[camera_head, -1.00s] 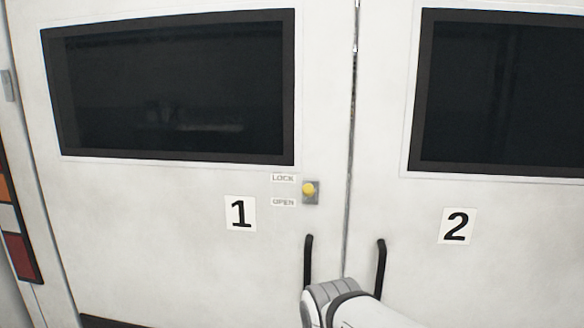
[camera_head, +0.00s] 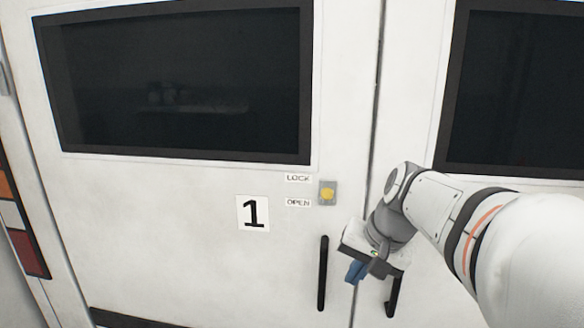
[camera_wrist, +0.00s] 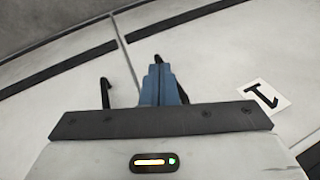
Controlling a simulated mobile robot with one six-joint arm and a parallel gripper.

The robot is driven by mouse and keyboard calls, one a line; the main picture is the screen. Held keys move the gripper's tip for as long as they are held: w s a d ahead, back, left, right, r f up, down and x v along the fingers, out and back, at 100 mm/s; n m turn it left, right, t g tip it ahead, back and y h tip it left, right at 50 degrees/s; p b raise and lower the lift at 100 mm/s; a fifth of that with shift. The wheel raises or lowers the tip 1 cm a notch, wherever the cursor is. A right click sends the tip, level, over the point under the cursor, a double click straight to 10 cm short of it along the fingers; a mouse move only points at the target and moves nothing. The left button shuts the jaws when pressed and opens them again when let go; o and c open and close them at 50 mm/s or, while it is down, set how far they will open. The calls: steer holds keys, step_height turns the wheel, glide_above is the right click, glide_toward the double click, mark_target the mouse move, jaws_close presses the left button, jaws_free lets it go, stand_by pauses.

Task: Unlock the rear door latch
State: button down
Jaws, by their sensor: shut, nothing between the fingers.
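The door latch (camera_head: 327,192) is a yellow knob on a small grey plate near the right edge of door 1. The label LOCK (camera_head: 298,178) is beside its upper part and the label OPEN (camera_head: 298,202) beside its lower part. My gripper (camera_head: 354,272) has blue fingers and is below and to the right of the latch, between the two black handles, apart from the latch. In the wrist view the blue fingers (camera_wrist: 160,70) are together with nothing between them. The latch is not visible in the wrist view.
Door 1's black handle (camera_head: 322,272) stands left of my gripper. Door 2's handle (camera_head: 393,295) is partly behind my wrist. The seam (camera_head: 374,120) runs between the white doors. The number 1 sign (camera_head: 253,213) is left of the latch. The door face around the latch is clear.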

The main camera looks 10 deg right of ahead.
mark_target(327, 195)
steer(key=w+d+r+m+t+y+p, duration=0.1)
steer(key=w+d+r+m+t+p, duration=0.1)
steer(key=w+d+r, duration=0.3)
steer(key=w+d+r+m+t+y+p, duration=0.1)
steer(key=w+d+r, duration=0.4)
steer(key=r, duration=0.9)
steer(key=shift+w+r+m+t+y+p, duration=0.2)
steer(key=shift+w+m+t+y+p, duration=0.3)
steer(key=shift+m, duration=0.7)
steer(key=s+a+p+x, duration=0.2)
steer(key=p+x, duration=0.1)
steer(key=x, duration=1)
steer(key=shift+a, duration=0.1)
